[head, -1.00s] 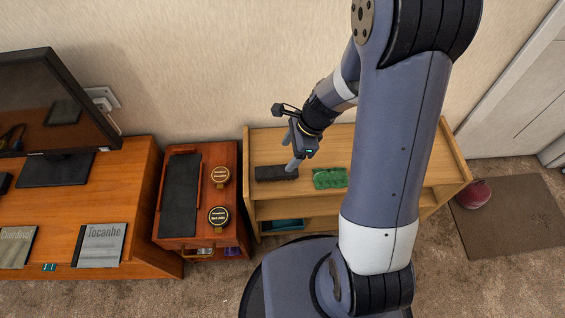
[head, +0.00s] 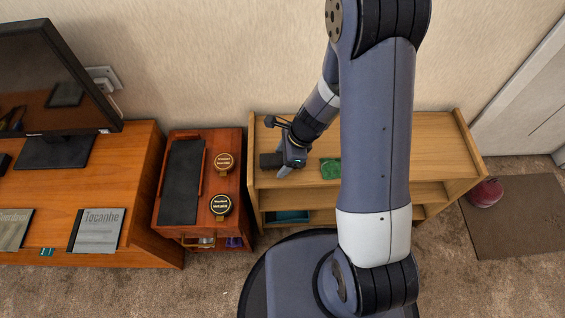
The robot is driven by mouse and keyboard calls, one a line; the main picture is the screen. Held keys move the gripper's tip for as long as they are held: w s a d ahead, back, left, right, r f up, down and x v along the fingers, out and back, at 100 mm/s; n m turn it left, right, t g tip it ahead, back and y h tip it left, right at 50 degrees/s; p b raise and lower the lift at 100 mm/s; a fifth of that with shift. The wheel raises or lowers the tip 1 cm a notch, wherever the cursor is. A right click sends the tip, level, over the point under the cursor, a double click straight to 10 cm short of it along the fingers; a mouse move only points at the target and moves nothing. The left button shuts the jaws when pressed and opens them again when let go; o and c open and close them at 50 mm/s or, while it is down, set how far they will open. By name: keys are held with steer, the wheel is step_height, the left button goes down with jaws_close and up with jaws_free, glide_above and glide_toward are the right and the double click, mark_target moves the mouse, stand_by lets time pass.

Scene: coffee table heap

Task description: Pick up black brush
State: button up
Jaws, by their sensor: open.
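The black brush (head: 268,160) lies on the left part of the top of the light wooden shelf (head: 436,150). It is a dark block, and its right part is hidden behind my gripper. My gripper (head: 284,170) is open, pointing down, with its fingers low at the brush's right end. From this view I cannot tell whether the fingers are around the brush or touching it.
A green egg-carton-like object (head: 331,168) lies just right of my gripper. The shelf top's right side is clear.

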steer(key=shift+f, duration=0.15)
stand_by(0.5)
steer(key=c, duration=1.1)
step_height(320, 180, up, 11)
steer(key=p, duration=0.4)
steer(key=shift+f, duration=0.2)
steer(key=o, duration=0.4)
steer(key=shift+c, duration=1.3)
